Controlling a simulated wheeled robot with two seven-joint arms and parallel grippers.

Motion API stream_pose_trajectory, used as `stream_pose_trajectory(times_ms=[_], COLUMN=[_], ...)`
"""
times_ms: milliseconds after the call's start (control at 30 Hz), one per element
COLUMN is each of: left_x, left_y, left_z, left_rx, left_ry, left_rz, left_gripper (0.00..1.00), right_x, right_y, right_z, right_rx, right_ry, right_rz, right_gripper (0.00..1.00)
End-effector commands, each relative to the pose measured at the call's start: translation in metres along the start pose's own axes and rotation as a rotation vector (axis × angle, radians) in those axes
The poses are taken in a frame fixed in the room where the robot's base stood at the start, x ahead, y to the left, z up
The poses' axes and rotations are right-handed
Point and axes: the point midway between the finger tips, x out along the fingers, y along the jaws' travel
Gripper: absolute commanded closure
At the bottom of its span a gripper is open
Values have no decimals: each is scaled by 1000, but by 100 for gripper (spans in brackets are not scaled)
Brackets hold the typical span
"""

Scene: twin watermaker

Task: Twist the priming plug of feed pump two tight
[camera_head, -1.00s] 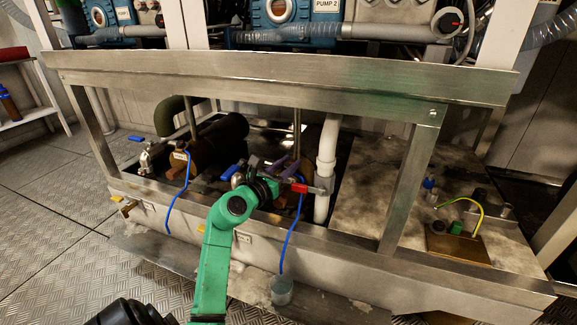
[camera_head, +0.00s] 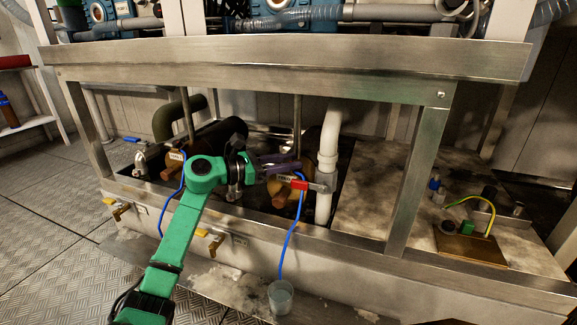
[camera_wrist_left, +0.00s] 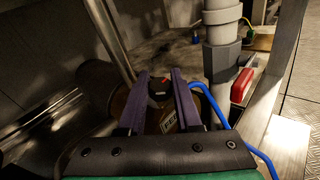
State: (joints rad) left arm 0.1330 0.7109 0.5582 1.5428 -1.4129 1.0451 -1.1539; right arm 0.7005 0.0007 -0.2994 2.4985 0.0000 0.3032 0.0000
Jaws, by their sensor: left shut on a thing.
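My right gripper is not in view.
A red valve handle (camera_head: 299,184) and a white upright pipe (camera_head: 328,150) stand close right of the gripper. A blue hose (camera_head: 290,240) hangs down to a cup (camera_head: 281,297). The steel top rail (camera_head: 290,65) runs above my arm. Another pump (camera_head: 218,135) lies to the left.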

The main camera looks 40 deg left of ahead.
Motion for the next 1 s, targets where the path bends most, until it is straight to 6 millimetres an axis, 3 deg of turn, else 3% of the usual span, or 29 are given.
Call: stream_pose_trajectory(times_ms=[400, 433, 467, 800, 1000], left_x=[0, 0, 0, -2, -27], left_y=[-1, -1, -1, 0, 0], left_z=[0, 0, 0, 0, 2], left_rx=[3, 3, 3, 2, 0], left_ry=[1, 1, 1, 1, 4], left_rz=[-12, -12, -11, -10, -10], left_gripper=[100, 59, 55, 55, 55], right_x=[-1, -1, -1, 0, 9], right_y=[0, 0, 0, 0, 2], right_z=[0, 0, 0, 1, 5], right_rx=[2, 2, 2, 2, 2], right_ry=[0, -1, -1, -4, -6], right_rz=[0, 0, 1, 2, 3], right_gripper=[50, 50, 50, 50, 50])
